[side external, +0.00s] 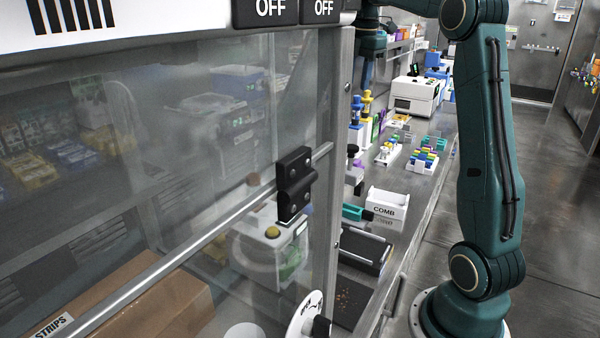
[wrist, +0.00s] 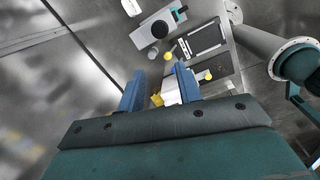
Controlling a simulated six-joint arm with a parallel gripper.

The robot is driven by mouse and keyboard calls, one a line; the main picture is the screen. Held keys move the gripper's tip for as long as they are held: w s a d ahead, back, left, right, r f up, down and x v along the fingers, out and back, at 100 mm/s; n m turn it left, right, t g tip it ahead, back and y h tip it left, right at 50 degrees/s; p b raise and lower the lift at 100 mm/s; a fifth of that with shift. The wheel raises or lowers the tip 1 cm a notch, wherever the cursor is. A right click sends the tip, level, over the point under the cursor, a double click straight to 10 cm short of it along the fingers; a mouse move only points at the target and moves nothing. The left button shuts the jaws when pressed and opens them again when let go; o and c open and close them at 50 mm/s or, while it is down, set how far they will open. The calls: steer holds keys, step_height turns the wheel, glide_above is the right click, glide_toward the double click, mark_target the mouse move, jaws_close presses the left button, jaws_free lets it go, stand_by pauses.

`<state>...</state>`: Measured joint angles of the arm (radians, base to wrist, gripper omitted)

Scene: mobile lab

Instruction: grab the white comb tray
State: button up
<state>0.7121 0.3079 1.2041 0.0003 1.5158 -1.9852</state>
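The white comb tray (side external: 385,207) is a small open-topped box with COMB printed on its front. In the side external view it stands on the bench near the right edge, right of a teal item with a dark end (side external: 355,212). I cannot make out the comb tray for certain in the wrist view. My gripper (wrist: 160,85) shows in the wrist view, its two blue fingers apart with a clear gap and nothing held between them. White and yellow items show beyond the fingers. In the side external view the fingers are not visible.
A glass-fronted cabinet with a black handle (side external: 295,185) fills the left foreground. A black tray (side external: 362,250) lies in front of the comb tray. Colourful tube racks (side external: 423,160) and a white machine (side external: 415,95) stand farther back. Open floor lies right of the bench.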

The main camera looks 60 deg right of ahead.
mark_target(372, 189)
steer(key=s+d+f+n+g+y, duration=0.1)
steer(key=s+d+f+n, duration=0.15)
steer(key=d, duration=0.45)
steer(key=s+d+f+n, duration=0.1)
steer(key=d+f+n, duration=0.15)
steer(key=d, duration=0.35)
steer(key=shift+m, duration=0.3)
steer(key=f, duration=3)
steer(key=shift+w+f, duration=0.25)
steer(key=shift+w, duration=0.05)
steer(key=shift+f, duration=0.1)
steer(key=shift+f, duration=2.5)
jaws_close()
